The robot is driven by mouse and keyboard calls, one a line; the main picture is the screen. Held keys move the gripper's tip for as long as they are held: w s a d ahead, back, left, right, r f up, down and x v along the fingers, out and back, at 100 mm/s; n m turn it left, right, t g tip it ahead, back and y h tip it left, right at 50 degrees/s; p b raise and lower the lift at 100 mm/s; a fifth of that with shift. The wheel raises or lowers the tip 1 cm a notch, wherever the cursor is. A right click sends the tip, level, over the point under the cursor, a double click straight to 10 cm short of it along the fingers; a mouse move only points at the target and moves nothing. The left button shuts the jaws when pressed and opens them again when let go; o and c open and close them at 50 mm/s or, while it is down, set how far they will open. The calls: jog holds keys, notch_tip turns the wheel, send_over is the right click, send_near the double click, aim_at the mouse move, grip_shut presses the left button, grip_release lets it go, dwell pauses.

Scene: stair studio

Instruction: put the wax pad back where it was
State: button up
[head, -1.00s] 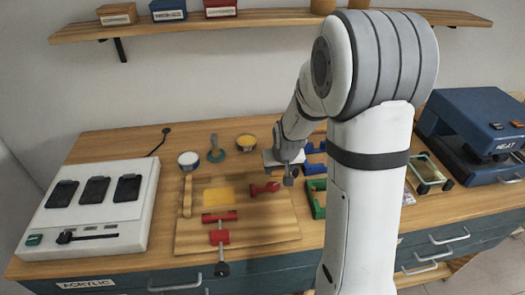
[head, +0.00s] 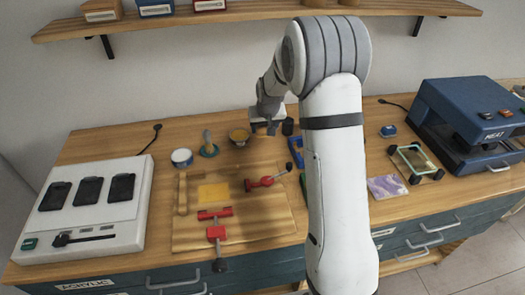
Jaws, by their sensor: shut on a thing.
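My gripper (head: 263,129) is low over the back of the bench, just right of a round dish (head: 238,137) with an amber-yellow inside. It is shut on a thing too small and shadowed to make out. I cannot tell whether the gripper touches the dish. No thing in view can be named the wax pad with certainty; the dish and a flat yellow square (head: 213,193) on the wooden board are the yellow things I see.
The wooden board (head: 240,227) carries red clamps (head: 267,181). A green-based stamp (head: 208,146) and a white tin (head: 182,158) stand left of the dish. A dark cup (head: 288,126) is right of the gripper. A blue press (head: 468,120) stands far right.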

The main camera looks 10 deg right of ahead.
jog(key=shift+w+f, duration=0.1)
jog(key=shift+w, duration=0.35)
jog(key=p, duration=0.3)
send_near(263, 150)
jog(key=x, duration=0.5)
jog(key=shift+w+f, duration=0.1)
jog(key=shift+w, duration=0.15)
jog(key=shift+f+b, duration=0.3)
jog(key=shift+f, duration=0.2)
jog(key=o, duration=0.9)
jog(key=shift+r, duration=0.1)
